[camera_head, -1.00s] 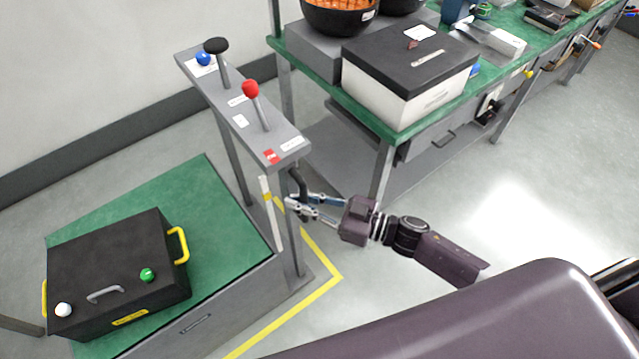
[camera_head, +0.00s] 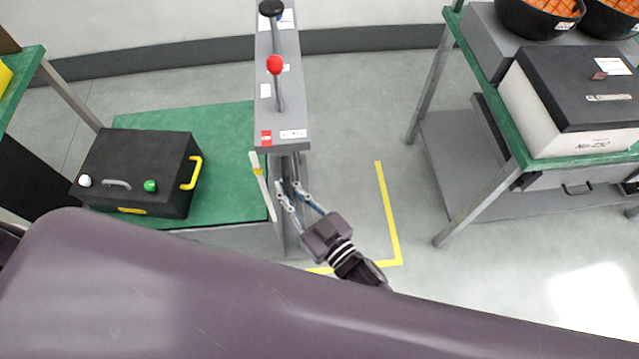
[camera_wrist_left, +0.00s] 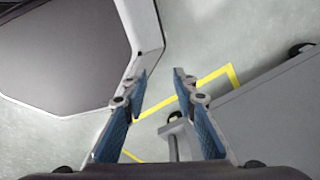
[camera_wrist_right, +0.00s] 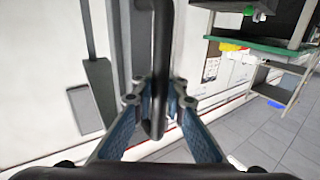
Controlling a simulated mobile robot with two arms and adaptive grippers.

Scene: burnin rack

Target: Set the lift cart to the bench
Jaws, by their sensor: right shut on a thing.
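The lift cart has a low green deck (camera_head: 225,135) and a grey upright console (camera_head: 280,120) with a red-knobbed lever and a black-knobbed lever. My right gripper (camera_head: 287,192) is shut on the cart's dark handle below the console. In the right wrist view the handle (camera_wrist_right: 163,50) runs between the fingers. The green-topped bench (camera_head: 497,100) stands at the right, with a floor gap between it and the cart. My left gripper (camera_wrist_left: 160,72) is open and empty over the floor in the left wrist view; the head view does not show it.
A yellow floor line (camera_head: 388,210) runs between cart and bench. A black-lidded white box (camera_head: 575,100) and bowls (camera_head: 540,15) are on the bench. Another green table edge (camera_head: 22,80) is at the far left.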

